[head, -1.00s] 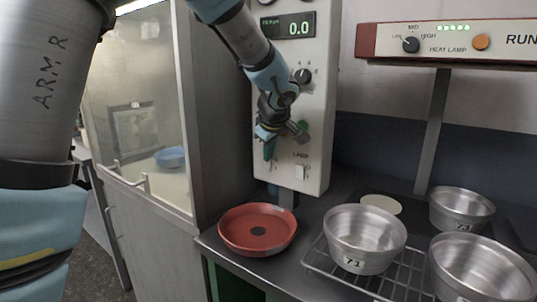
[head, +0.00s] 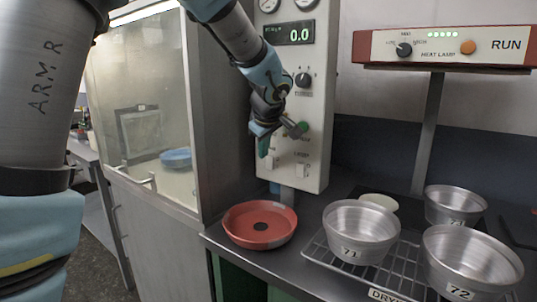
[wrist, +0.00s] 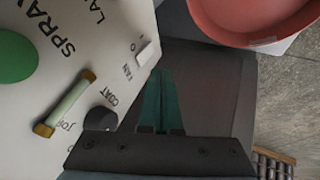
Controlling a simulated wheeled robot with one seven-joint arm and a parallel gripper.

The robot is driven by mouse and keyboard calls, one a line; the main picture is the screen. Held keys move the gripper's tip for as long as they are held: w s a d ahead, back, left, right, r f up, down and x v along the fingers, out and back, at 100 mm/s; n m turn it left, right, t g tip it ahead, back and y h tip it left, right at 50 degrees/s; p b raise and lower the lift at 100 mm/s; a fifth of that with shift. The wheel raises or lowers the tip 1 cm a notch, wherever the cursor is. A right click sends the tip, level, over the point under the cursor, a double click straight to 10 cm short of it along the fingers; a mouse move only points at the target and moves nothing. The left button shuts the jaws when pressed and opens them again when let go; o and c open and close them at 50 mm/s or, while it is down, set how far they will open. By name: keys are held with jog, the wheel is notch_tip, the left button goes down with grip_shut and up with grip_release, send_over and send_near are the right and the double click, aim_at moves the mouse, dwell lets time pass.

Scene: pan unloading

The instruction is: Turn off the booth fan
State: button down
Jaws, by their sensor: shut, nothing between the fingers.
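The booth control panel (head: 316,80) stands beside the glazed booth. In the wrist view, a small white rocker switch (wrist: 147,52) sits at the panel's edge, next to the word FAN and O and I marks. Which side is pressed is too small to tell. My gripper (wrist: 158,72) is shut and empty, its teal fingertips close to the switch and the panel edge; contact cannot be told. In the head view my gripper (head: 263,148) is in front of the panel's lower left and the fan switch is not clearly visible.
A green SPRAY button (wrist: 15,56) and black COAT knob (wrist: 100,118) are near the fan switch. Below the panel are a red pan (head: 240,236) and metal pans (head: 340,225) on a rack. The heat lamp unit (head: 450,46) is at right.

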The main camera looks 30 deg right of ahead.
jog(key=d+b+v, duration=0.1)
jog(key=b+v, duration=0.1)
jog(key=v, duration=0.8)
jog(key=shift+w+r, duration=0.3)
jog(key=shift+r, duration=0.15)
jog(key=w+a+f+m+g+y, duration=0.1)
jog(key=a+f+m+g, duration=0.1)
jog(key=a+f, duration=0.75)
jog(key=w+a+f+m+g+y, duration=0.1)
jog(key=a+f, duration=0.5)
jog(key=a, duration=0.6)
jog(key=s+a+f+m+g, duration=0.1)
jog(key=s+a+f, duration=0.3)
jog(key=a, duration=0.3)
jog(key=s+a+f+m+g, duration=0.1)
jog(key=s+a+f, duration=0.4)
jog(key=a, duration=0.3)
jog(key=shift+s+a, duration=0.2)
jog(key=shift+s, duration=0.05)
